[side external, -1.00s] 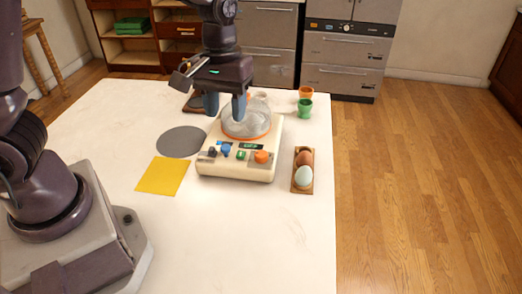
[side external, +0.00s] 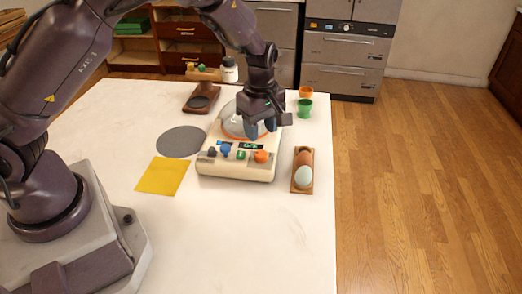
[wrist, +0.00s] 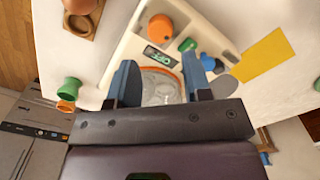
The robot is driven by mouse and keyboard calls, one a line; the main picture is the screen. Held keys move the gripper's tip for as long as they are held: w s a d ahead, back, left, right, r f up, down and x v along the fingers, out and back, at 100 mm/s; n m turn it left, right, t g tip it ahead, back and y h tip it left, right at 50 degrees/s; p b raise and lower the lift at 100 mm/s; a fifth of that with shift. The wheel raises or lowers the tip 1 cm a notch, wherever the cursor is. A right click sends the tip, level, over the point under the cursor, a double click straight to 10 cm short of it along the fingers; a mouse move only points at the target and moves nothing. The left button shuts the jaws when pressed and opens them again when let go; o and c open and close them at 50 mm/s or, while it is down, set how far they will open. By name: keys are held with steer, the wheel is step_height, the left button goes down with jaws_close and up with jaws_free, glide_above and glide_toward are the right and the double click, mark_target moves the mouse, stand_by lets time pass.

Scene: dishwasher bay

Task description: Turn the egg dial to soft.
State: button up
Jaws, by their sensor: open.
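A cream egg cooker (side external: 235,173) stands on the white table, with a clear dome (side external: 232,125) and orange ring on top. Its front panel carries an orange knob (side external: 261,157), a green control (side external: 241,155), a blue knob (side external: 225,149), a dark knob (side external: 212,152) and a small display (wrist: 161,57). I cannot read which is the egg dial or its setting. My gripper (side external: 261,128) is open and empty above the cooker's right rear part, just behind the panel. In the wrist view the orange knob (wrist: 160,28) lies beyond the fingertips, apart from them.
A wooden holder (side external: 302,190) with a brown and a pale egg lies right of the cooker. Green (side external: 305,108) and orange (side external: 306,92) cups stand behind it. A grey disc (side external: 181,141), yellow sheet (side external: 162,176) and dark wooden stand (side external: 190,107) are left. The front table is clear.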

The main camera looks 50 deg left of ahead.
mark_target(261, 153)
step_height(261, 153, down, 7)
steer(key=shift+f, duration=0.1)
stand_by(0.3)
steer(key=c, duration=0.6)
steer(key=shift+c, duration=0.2)
steer(key=shift+m, duration=0.3)
steer(key=m, duration=0.5)
steer(key=shift+m, duration=0.3)
steer(key=m, duration=0.5)
steer(key=shift+m, duration=0.4)
